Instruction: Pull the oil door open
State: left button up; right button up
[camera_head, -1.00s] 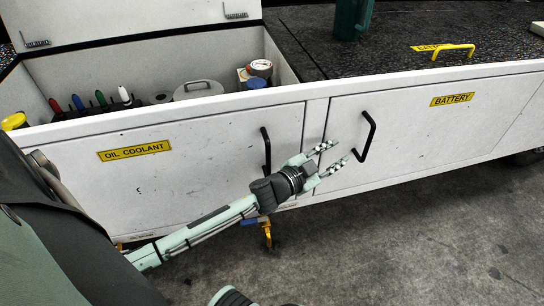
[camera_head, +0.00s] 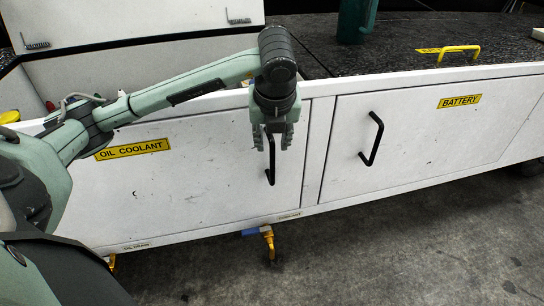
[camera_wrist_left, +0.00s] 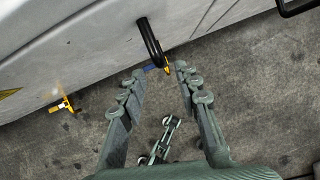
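The oil door (camera_head: 190,180) is a white panel with a yellow "OIL COOLANT" label (camera_head: 132,149). It looks closed, flush with the cabinet front. Its black bar handle (camera_head: 270,176) is near the right edge, its upper part partly hidden by my fingers. My left gripper (camera_head: 279,145) points down in front of the handle's upper part, with its fingers apart. In the left wrist view the handle (camera_wrist_left: 151,42) stands just beyond the open fingertips (camera_wrist_left: 159,72), its lower end close to the gap between them. I cannot tell whether they touch. My right gripper is out of view.
The battery door (camera_head: 420,135) to the right is closed, with its own black handle (camera_head: 372,140). A yellow handle (camera_head: 459,50) and a green object (camera_head: 355,20) are on the dark top. A yellow valve (camera_head: 268,240) hangs below the cabinet. The concrete floor (camera_head: 400,240) in front is clear.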

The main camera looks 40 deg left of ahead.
aim_at(272, 152)
pick_arm(q)
jog(key=x, duration=0.6)
jog(key=shift+w+f, duration=0.1)
jog(key=shift+f, duration=0.3)
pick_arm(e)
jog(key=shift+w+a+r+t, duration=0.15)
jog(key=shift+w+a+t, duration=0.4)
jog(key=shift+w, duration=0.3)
pick_arm(q)
grip_shut()
